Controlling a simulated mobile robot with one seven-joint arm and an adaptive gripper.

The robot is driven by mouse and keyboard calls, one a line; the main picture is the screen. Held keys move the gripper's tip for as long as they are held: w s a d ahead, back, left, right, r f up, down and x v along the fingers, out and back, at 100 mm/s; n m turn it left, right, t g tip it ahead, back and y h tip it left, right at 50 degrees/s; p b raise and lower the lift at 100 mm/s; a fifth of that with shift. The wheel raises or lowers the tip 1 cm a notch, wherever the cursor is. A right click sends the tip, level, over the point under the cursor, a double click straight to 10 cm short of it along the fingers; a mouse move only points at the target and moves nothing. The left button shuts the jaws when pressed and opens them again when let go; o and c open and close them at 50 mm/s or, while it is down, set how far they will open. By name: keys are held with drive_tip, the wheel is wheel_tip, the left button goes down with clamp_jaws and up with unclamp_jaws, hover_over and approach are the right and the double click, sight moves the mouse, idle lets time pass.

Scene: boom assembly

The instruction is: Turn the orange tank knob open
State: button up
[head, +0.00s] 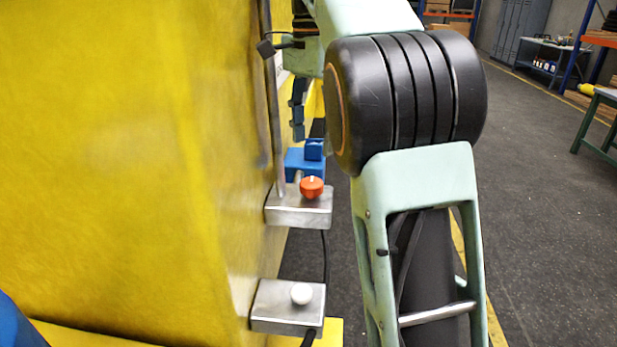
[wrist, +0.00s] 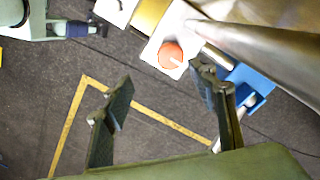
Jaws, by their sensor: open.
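The orange tank knob (head: 312,188) sits on top of a grey metal box fixed to the side of the yellow body. A small white mark shows on it. In the wrist view the orange knob (wrist: 171,55) lies beyond the fingertips, between them sideways and nearer the right finger. My gripper (wrist: 163,72) is open and empty, its two dark fingers spread wide. The knob appears clear of both fingers. In the head view the gripper's fingers are hard to make out.
A second metal box with a white knob (head: 302,294) is mounted below. A blue block (head: 304,160) sits just behind the orange knob. The large yellow body (head: 110,150) fills the left. A metal pipe (wrist: 265,45) crosses the wrist view's upper right.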

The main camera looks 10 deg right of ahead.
sight(312, 182)
drive_tip(key=shift+m, duration=0.3)
drive_tip(key=f+b, duration=0.1)
drive_tip(key=f, duration=0.2)
drive_tip(key=w+f+b, duration=0.1)
drive_tip(key=f, duration=0.3)
drive_tip(key=f+b, duration=0.1)
drive_tip(key=f, duration=0.2)
drive_tip(key=shift+w+f, duration=0.25)
drive_tip(key=c, duration=1.2)
drive_tip(key=shift+o, duration=0.2)
